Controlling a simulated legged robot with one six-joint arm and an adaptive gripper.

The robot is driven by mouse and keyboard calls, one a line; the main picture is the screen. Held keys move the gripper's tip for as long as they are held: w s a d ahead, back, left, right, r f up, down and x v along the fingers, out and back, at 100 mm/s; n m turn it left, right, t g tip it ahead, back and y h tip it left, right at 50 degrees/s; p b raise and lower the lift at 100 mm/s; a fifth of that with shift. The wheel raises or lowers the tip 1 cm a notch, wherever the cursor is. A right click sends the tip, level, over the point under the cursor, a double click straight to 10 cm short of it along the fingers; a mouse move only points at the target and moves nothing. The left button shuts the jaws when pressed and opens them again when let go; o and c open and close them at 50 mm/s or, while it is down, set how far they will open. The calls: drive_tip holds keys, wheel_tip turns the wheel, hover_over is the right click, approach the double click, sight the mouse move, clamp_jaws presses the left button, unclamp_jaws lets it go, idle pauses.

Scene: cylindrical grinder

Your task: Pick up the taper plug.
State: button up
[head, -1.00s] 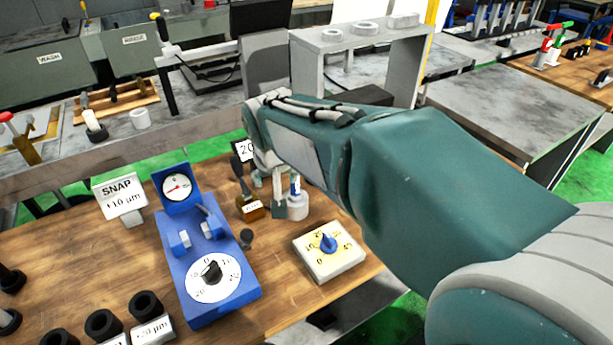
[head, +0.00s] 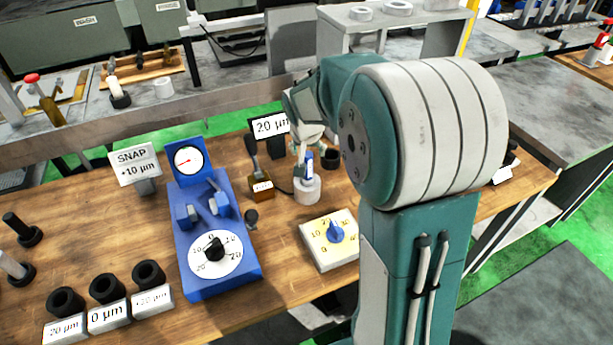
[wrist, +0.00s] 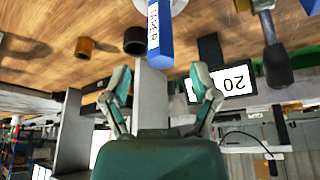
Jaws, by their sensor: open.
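The taper plug appears to be the blue upright piece with a white label (head: 309,162), standing in a pale round holder (head: 307,190) on the wooden bench. In the wrist view the labelled blue piece (wrist: 160,32) points down toward my jaws, and the holder (wrist: 170,4) is cut off at the top edge. My gripper (wrist: 160,72) is open, with one finger on each side of the blue piece's line and its end near the fingertips. In the head view my gripper (head: 302,150) is at the blue piece's upper part; contact cannot be told.
Left of the holder stand a small brown labelled block (head: 262,187) and a blue gauge stand (head: 218,250). A dial box (head: 331,238) stands in front.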

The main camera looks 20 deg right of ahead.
sight(311, 154)
drive_tip(key=x, duration=0.3)
drive_tip(key=shift+d, duration=0.4)
drive_tip(key=shift+w+f, duration=0.2)
drive_tip(key=shift+f, duration=0.2)
drive_tip(key=shift+a+f, duration=0.1)
drive_tip(key=shift+a, duration=0.5)
drive_tip(key=c, duration=0.9)
drive_tip(key=shift+d, duration=0.4)
clamp_jaws()
drive_tip(key=shift+a, duration=0.1)
